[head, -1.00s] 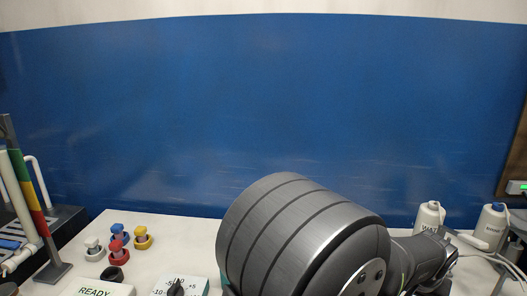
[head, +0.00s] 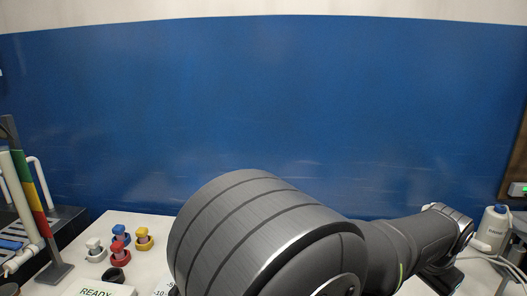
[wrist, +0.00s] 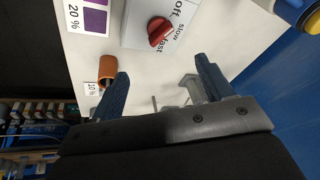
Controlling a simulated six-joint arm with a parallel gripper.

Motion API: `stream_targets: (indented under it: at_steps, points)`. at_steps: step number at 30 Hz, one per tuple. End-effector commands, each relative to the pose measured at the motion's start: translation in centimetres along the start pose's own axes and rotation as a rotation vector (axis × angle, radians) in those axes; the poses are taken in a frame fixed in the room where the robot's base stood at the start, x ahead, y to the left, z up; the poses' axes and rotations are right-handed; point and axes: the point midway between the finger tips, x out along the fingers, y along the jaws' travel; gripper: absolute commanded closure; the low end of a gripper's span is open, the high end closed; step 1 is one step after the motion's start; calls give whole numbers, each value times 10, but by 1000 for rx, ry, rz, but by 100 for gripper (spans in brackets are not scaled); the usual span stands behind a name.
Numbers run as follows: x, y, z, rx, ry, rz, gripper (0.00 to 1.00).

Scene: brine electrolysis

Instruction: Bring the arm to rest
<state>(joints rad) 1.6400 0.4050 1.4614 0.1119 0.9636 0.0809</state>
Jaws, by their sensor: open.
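My arm (head: 270,235) fills the lower middle of the head view and reaches right over the white table. My gripper is hidden in the head view. In the wrist view, my gripper (wrist: 163,66) has its two blue fingers wide apart, with nothing held between them. White table surface shows past the fingertips. A white box with a red knob (wrist: 160,32), marked off, slow and fast, lies beyond the fingers. An orange cylinder (wrist: 107,66) stands close to the left finger.
A pale, partly clear object (wrist: 188,88) shows near the right finger. Coloured plugs (head: 121,235) and a striped post (head: 32,185) are at the left of the table. A white bottle (head: 493,225) stands beside my wrist at the right. A blue wall (head: 260,100) rises behind.

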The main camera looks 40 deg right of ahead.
Motion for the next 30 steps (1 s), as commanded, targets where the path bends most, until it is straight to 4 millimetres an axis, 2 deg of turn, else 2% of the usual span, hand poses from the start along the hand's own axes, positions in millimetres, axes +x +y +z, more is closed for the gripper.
stream_targets:
  at_steps: [15,30]
  points:
    - [26,-1,-4,355,-51,30,27]
    - [29,-1,-5,412,-57,36,27]
